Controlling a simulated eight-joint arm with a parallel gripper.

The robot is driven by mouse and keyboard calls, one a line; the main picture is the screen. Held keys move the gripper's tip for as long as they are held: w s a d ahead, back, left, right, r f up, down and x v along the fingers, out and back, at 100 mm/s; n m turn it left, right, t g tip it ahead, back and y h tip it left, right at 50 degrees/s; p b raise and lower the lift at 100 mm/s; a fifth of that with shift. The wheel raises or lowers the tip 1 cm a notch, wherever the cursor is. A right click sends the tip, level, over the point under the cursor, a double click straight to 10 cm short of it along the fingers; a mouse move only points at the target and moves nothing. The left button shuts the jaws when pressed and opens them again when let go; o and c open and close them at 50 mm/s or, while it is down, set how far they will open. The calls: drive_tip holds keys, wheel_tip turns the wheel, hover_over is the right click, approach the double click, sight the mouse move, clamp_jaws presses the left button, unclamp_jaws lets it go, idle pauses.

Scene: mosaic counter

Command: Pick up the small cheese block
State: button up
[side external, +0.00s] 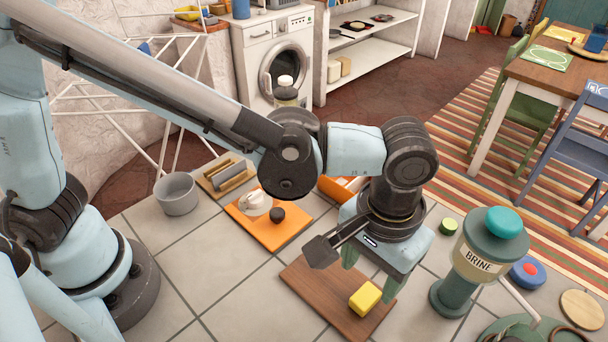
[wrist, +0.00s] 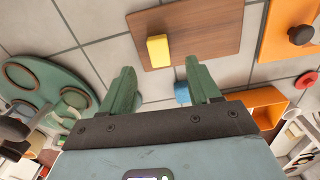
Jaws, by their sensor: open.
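The small cheese block, a yellow block (side external: 365,299), lies on a brown wooden board (side external: 320,300) in the side external view. In the wrist view the yellow block (wrist: 158,51) sits near the edge of the board (wrist: 215,35). My gripper (side external: 370,273) is above the board, close to the block. Its green fingers (wrist: 160,70) are spread apart and empty. In the wrist view the block appears just beyond the fingertips, between their lines. I cannot tell the exact height gap.
An orange board (side external: 290,232) with a white item and a dark knob lies behind. A brine jar (side external: 478,262) stands upright to the right. A blue block (wrist: 182,93) shows between the fingers. A grey pot (side external: 176,194) stands at left.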

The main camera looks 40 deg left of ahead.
sight(364, 297)
drive_tip(key=shift+d+f, duration=0.1)
drive_tip(key=shift+f, duration=3.25)
drive_tip(key=c, duration=1.1)
